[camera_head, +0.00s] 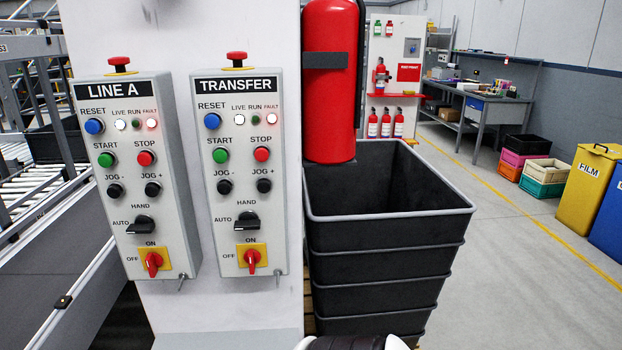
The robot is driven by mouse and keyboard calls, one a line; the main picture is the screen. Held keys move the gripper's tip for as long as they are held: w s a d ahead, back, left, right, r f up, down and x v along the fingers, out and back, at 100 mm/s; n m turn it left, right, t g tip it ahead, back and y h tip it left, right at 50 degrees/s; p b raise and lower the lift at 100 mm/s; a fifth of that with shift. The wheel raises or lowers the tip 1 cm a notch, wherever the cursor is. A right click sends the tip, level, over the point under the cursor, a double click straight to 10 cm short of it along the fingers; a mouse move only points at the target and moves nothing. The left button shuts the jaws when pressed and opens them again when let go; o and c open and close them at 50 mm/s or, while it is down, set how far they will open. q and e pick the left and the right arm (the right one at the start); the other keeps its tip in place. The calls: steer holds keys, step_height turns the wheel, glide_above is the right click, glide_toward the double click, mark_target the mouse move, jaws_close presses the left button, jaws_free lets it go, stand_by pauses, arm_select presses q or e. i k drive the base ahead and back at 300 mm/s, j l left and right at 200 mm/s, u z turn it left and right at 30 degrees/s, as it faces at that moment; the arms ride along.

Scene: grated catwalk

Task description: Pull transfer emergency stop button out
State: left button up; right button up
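The transfer panel (239,175) is a grey control box on the white column, labelled TRANSFER. Its emergency stop button (237,57) is a red mushroom head on a yellow base on top of the box. I cannot tell whether it is pressed in or out. On the panel face, the white LIVE lamp (239,120) and the red FAULT lamp (270,119) look lit. The red rotary switch (252,259) is at the bottom and the black selector (247,221) above it. Neither of my grippers shows, and nothing touches the button.
The similar LINE A panel (124,175) stands close on the left, with its own red emergency stop button (119,63). A red fire extinguisher (330,80) hangs right of the transfer panel, above stacked black crates (385,255). Space in front of both panels looks clear.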

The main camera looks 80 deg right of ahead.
mark_target(237, 57)
steer(key=z, duration=2)
steer(key=k+l+u, duration=0.1)
steer(key=l, duration=0.25)
